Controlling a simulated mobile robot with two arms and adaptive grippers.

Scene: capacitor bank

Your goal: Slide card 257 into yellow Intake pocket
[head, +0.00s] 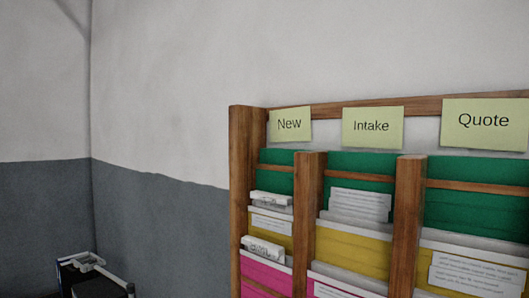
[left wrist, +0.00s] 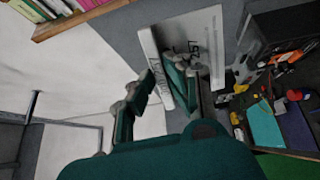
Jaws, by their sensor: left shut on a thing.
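The yellow Intake pocket (head: 355,251) is in the middle column of a wooden rack in the head view, under the "Intake" label (head: 372,127). White printed cards (head: 360,204) stand up behind its yellow front. Card 257 (left wrist: 208,28) is white with large dark writing, partly hidden by the fingers in the left wrist view. My left gripper (left wrist: 166,75) is shut on this card, which sticks out beyond the fingertips. The left gripper is not in the head view, so its distance from the pocket cannot be told. My right gripper is in neither view.
Wooden uprights (head: 410,220) divide the columns. The New (head: 290,124) and Quote (head: 484,122) columns flank Intake, with green pockets above and magenta below. Dark items (head: 90,278) stand at lower left. A cluttered desk holds a blue folder (left wrist: 265,125) at right in the wrist view.

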